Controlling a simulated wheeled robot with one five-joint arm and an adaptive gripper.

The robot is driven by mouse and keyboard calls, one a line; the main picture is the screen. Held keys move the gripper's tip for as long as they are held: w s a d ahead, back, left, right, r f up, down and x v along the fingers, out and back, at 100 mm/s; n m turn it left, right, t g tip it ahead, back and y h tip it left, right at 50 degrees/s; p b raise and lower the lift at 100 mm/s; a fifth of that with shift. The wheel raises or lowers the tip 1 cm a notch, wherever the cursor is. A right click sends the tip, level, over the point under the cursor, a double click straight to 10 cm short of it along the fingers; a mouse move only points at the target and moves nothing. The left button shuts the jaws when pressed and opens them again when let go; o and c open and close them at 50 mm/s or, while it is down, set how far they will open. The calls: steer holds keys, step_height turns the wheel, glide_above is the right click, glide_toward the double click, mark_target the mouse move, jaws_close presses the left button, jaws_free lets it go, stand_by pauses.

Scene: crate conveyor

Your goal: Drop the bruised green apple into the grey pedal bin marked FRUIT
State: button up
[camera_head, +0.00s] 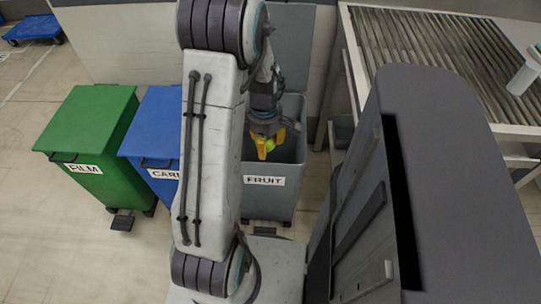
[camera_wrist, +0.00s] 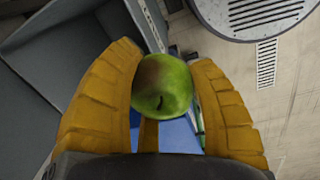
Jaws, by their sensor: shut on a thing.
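The green apple (camera_wrist: 162,86) has a brown bruise on its upper left side in the wrist view. My gripper (camera_wrist: 165,75) is shut on it, with yellow fingers on both sides. In the head view the apple (camera_head: 270,144) shows as a small green patch between the fingers of my gripper (camera_head: 267,150). The grey bin (camera_head: 264,203) carries a FRUIT label, and its top is open with the lid raised behind. In the head view my gripper overlaps the bin's opening; its exact height over the rim is hard to tell.
A blue bin (camera_head: 159,128), its label partly hidden by my arm, stands left of the grey bin. A green FILM bin (camera_head: 92,120) is further left. Both lids are shut. A roller conveyor (camera_head: 425,55) is at the right. Open floor lies in front of the green bin.

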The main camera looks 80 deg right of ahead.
steer(key=w+d+f+b, duration=0.2)
steer(key=d+f+b, duration=0.1)
steer(key=d+f, duration=0.9)
steer(key=d+r+m, duration=0.1)
steer(key=d+r, duration=0.1)
steer(key=d, duration=0.8)
steer(key=shift+s+d, duration=0.25)
steer(key=shift+d, duration=0.05)
steer(key=shift+f+b, duration=1.65)
steer(key=shift+f, duration=1.2)
steer(key=o, duration=1.3)
